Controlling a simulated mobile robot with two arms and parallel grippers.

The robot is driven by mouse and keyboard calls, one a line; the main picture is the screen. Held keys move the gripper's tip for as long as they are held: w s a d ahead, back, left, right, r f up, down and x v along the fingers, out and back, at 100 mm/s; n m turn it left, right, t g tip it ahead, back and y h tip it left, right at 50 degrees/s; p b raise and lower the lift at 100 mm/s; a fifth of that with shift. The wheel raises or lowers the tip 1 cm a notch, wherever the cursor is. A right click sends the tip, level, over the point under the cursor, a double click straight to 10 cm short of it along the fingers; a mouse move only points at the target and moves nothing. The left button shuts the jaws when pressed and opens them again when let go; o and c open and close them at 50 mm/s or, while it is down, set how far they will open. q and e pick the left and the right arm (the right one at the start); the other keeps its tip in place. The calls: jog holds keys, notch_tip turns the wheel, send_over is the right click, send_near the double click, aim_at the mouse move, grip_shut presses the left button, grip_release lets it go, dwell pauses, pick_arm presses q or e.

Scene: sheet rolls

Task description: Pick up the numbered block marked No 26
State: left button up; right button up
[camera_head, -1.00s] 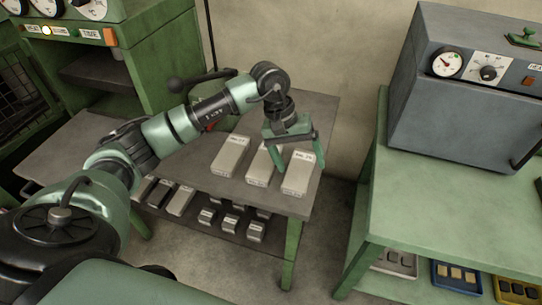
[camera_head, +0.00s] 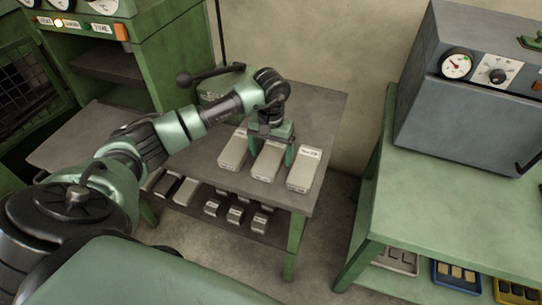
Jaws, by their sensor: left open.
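Three pale grey numbered blocks stand in a row on the grey table top: a left block (camera_head: 233,152), a middle block (camera_head: 266,166) and a right block (camera_head: 304,171). Each has a small label at its far end; the numbers are too small to read surely, so I cannot tell which is No 26. My left gripper (camera_head: 270,153) is open and points down at the middle block, one finger on each side of its far part. It hides some of that block's far end. Whether the fingers touch it, I cannot tell. My right gripper is not in view.
More small blocks (camera_head: 237,214) lie on the shelf under the table top (camera_head: 326,115). A black-handled lever device (camera_head: 213,90) stands behind my arm. A green bench (camera_head: 450,215) with a grey oven (camera_head: 450,120) stands at right, across a floor gap.

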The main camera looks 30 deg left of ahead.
pick_arm(q)
jog(key=c, duration=1.7)
grip_shut()
jog(key=shift+r, duration=0.15)
